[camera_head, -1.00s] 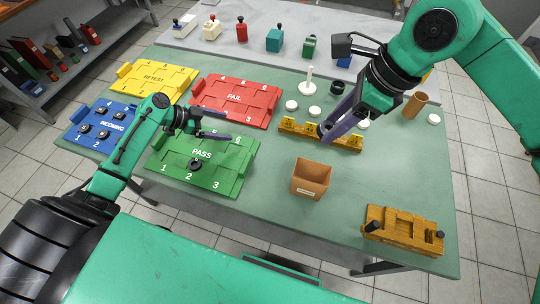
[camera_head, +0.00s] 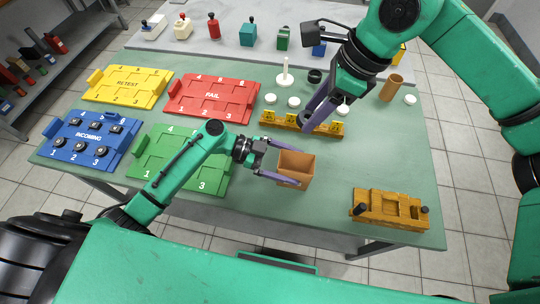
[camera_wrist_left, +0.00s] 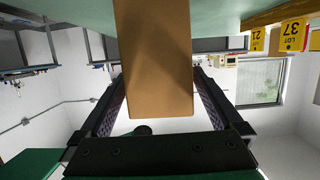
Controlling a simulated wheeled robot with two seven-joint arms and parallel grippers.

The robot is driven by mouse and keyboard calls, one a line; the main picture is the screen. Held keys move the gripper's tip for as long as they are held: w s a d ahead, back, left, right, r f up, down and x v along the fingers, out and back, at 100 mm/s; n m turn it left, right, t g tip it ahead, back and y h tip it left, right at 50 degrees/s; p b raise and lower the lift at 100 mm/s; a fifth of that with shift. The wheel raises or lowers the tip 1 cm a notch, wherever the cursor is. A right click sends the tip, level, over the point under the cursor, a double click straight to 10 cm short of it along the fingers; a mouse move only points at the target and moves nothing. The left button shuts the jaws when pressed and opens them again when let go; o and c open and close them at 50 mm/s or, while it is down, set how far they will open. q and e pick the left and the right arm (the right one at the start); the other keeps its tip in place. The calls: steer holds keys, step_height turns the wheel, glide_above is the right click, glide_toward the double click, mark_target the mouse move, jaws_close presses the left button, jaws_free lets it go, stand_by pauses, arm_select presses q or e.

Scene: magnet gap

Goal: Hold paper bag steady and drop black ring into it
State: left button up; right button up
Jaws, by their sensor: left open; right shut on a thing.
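The brown paper bag (camera_head: 296,182) stands upright and open-topped on the green table. My left gripper (camera_head: 292,165) is open, with one finger on each side of the bag; contact is unclear. In the left wrist view the bag (camera_wrist_left: 155,70) fills the space between the fingers (camera_wrist_left: 155,100). My right gripper (camera_head: 307,124) is shut on a dark ring-like thing (camera_head: 304,120) at its fingertips, at the yellow numbered rack (camera_head: 268,119); whether it is lifted clear is unclear. Another black ring (camera_head: 315,76) lies farther back on the table.
Green (camera_head: 150,160), red (camera_head: 190,105), yellow (camera_head: 110,88) and blue (camera_head: 75,130) trays lie to the left; the blue holds several black parts. A yellow-brown fixture (camera_head: 375,208) stands right of the bag, a brown tube (camera_head: 392,88) at the back right. Table between bag and fixture is clear.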

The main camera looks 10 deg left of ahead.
arm_select(q)
steer(key=shift+d+f, duration=0.25)
steer(key=shift+d, duration=0.45)
steer(key=c, duration=1.1)
steer(key=shift+c, duration=0.2)
arm_select(e)
glide_toward(309, 156)
steer(key=s+a+f, duration=0.2)
steer(key=f, duration=0.1)
steer(key=s+a+f, duration=0.1)
steer(key=shift+a+f, duration=0.3)
steer(key=shift+a, duration=0.1)
steer(key=o, duration=1.3)
steer(key=shift+o, duration=0.2)
steer(key=v, duration=1.2)
